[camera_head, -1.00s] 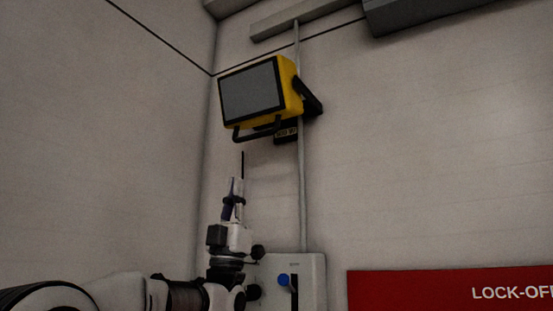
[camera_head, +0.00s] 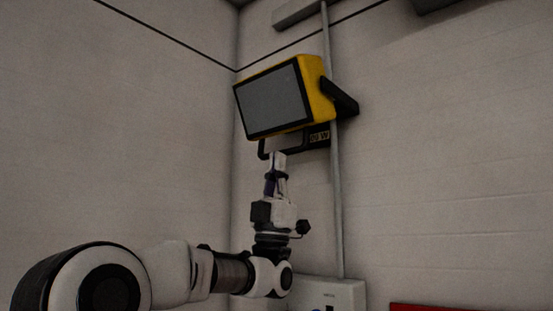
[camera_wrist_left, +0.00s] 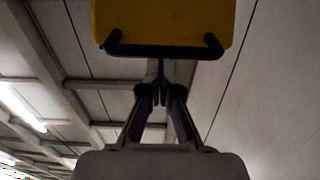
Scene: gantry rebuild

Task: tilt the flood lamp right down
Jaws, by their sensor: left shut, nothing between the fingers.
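The flood lamp (camera_head: 318,88) is a yellow box with a dark grey face, high near the wall corner. It hangs on a black side bracket (camera_head: 342,98). A black handle bar (camera_head: 263,150) runs under its face. The yellow body (camera_wrist_left: 165,20) and the bar (camera_wrist_left: 165,51) also show in the left wrist view. My left gripper (camera_head: 278,157) points up just below the lamp, at the bar. Its fingers (camera_wrist_left: 160,88) are shut with nothing between them. I cannot tell whether the tips touch the bar. My right gripper is not in view.
A grey vertical conduit (camera_head: 336,200) runs down the wall behind the lamp to a pale switch box (camera_head: 345,293). A red sign edge (camera_head: 430,307) shows at the bottom right. The left wall (camera_head: 120,130) is bare.

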